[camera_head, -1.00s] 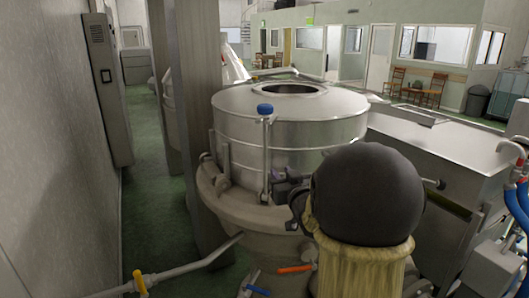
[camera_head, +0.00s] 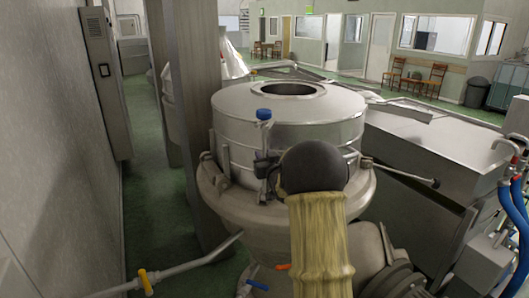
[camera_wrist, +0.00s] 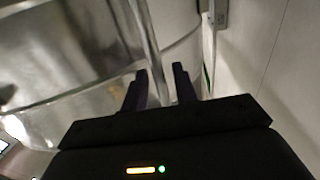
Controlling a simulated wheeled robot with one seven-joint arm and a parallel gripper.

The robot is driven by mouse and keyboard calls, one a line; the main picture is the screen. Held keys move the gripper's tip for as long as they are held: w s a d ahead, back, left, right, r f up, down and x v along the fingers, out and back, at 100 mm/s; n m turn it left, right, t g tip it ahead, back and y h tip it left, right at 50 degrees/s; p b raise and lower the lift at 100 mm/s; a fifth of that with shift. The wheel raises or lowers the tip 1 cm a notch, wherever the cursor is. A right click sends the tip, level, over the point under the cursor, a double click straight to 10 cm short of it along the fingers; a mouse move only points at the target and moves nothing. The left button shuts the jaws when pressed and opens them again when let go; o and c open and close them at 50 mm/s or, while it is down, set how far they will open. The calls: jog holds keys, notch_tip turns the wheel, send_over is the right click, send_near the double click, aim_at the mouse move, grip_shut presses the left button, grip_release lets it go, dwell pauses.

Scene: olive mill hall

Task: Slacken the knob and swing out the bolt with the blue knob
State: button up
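The blue knob (camera_head: 264,114) sits on top of an upright metal bolt (camera_head: 264,138) at the front left of the round steel vessel (camera_head: 325,125). The bolt stands close against the vessel's side wall. My gripper (camera_head: 262,168) is at the bolt's lower part, well below the knob. In the wrist view the bolt's rod (camera_wrist: 146,35) runs down between the two dark fingers of my gripper (camera_wrist: 162,85). The fingers are apart, with a gap visible on both sides of the rod. The knob is not in the wrist view. My dark round arm joint hides part of the vessel's front.
A grey column (camera_head: 195,130) stands close to the left of the vessel. A pipe with a yellow handle (camera_head: 146,281) crosses low at the left. A steel machine (camera_head: 435,160) is on the right, with blue hoses (camera_head: 515,215). The green floor (camera_head: 150,185) is free between wall and column.

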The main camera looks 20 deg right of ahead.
jog(key=shift+w, duration=0.2)
jog(key=shift+a, duration=0.1)
jog(key=shift+c, duration=0.2)
grip_shut()
jog(key=shift+b, duration=0.3)
